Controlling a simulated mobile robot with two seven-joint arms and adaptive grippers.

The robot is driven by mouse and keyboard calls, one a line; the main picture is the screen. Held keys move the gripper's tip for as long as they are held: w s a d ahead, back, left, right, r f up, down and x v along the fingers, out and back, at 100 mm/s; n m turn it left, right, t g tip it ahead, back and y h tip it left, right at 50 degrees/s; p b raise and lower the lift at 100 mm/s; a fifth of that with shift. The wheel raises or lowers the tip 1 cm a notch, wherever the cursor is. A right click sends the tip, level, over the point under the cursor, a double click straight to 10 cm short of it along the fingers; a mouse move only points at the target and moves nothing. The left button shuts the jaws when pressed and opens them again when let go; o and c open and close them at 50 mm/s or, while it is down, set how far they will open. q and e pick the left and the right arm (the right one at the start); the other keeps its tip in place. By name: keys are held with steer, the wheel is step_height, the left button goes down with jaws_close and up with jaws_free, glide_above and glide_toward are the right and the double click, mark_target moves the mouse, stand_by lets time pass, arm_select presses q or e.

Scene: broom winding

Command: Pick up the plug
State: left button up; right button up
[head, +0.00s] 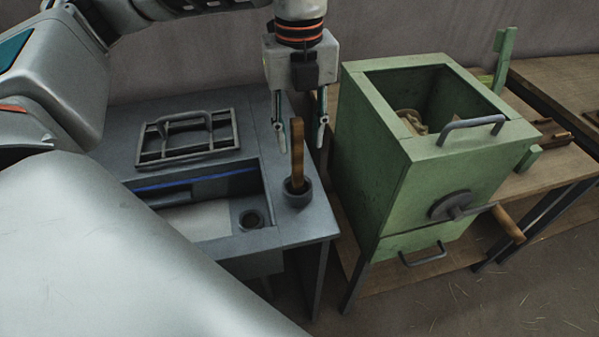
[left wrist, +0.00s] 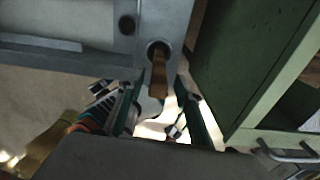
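The plug (head: 297,160) is an upright brown wooden handle rising from a dark round collar (head: 298,192) at the right front corner of the grey bench. In the left wrist view the plug (left wrist: 159,78) points toward the camera from its round socket. My left gripper (head: 301,132) points down from above, its two fingers apart on either side of the handle's upper part. In the left wrist view the fingers (left wrist: 161,100) also stand apart with the handle between them. I cannot tell whether either finger touches it. My right gripper is not in view.
A green box (head: 400,180) with an open top, handles and a wooden-handled crank (head: 460,205) stands close right of the plug. The grey bench (head: 310,229) has a recessed basin, a small round hole (head: 251,219) and a dark handled frame (head: 187,137). A wooden bench is behind the box.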

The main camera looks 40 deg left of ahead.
mark_target(297, 161)
arm_select(q)
steer(key=shift+w+a+r, duration=0.1)
steer(key=shift+a, duration=0.25)
steer(key=shift+a+f, duration=0.1)
steer(key=shift+f, duration=0.15)
steer(key=shift+f+b, duration=0.5)
steer(key=shift+f, duration=3.1)
jaws_close()
